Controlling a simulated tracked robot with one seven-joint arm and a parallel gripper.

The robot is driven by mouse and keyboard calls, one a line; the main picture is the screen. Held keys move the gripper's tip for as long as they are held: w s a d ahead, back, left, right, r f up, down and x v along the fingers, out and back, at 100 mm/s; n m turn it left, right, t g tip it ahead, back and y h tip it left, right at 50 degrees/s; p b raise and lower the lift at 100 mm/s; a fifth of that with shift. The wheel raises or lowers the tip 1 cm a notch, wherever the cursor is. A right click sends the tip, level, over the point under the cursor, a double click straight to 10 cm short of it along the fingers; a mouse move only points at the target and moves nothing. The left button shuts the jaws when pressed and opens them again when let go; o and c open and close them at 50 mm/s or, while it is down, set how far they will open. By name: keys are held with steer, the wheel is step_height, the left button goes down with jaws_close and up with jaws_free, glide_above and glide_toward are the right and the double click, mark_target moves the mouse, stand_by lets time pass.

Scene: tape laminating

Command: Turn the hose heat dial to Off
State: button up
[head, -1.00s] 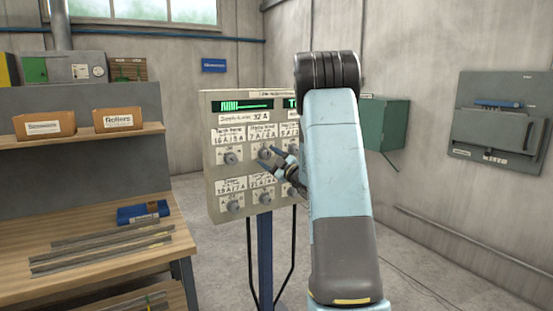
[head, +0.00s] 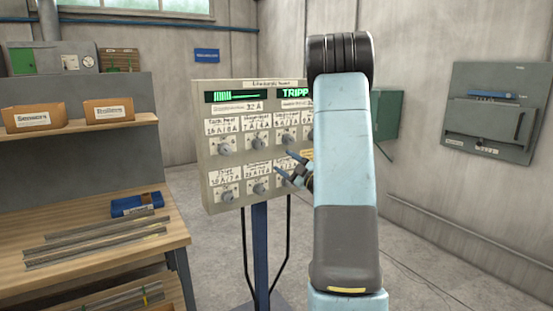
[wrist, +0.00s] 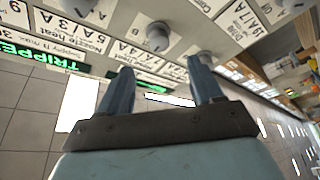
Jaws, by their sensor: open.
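My gripper (head: 286,163) is open and empty in front of the panel, near the third column. My arm hides the panel's right side.
The panel's green display (head: 294,93) reads "TRIPP" before my arm covers it. A workbench (head: 110,245) with metal strips and a blue box (head: 137,204) stands at left. A grey wall cabinet (head: 490,115) is at right. Floor between bench and panel is clear.

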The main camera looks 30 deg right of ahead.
steer(key=shift+v, duration=0.9)
steer(key=shift+w+r, duration=0.1)
steer(key=w+a+r+m+g+h, duration=0.1)
steer(key=a+r+m+g+h, duration=0.1)
steer(key=a+r+m+h, duration=0.3)
steer(key=s+a+r+m+g+h, duration=0.4)
steer(key=s+a+r, duration=0.1)
steer(key=s, duration=0.1)
steer(key=s+a+f+m+g+y, duration=0.1)
steer(key=s+a+g, duration=0.1)
steer(key=s+a, duration=0.3)
steer(key=s+a+f+m+g, duration=0.1)
steer(key=s+a+g, duration=0.2)
steer(key=s, duration=1)
steer(key=s+a+f+m+g+y, duration=0.1)
steer(key=s+a+m+g, duration=0.1)
steer(key=s+a, duration=0.6)
steer(key=shift+s+f+g+y, duration=0.35)
steer(key=shift+s+g, duration=0.35)
steer(key=shift+s, duration=0.25)
steer(key=shift+c, duration=0.4)
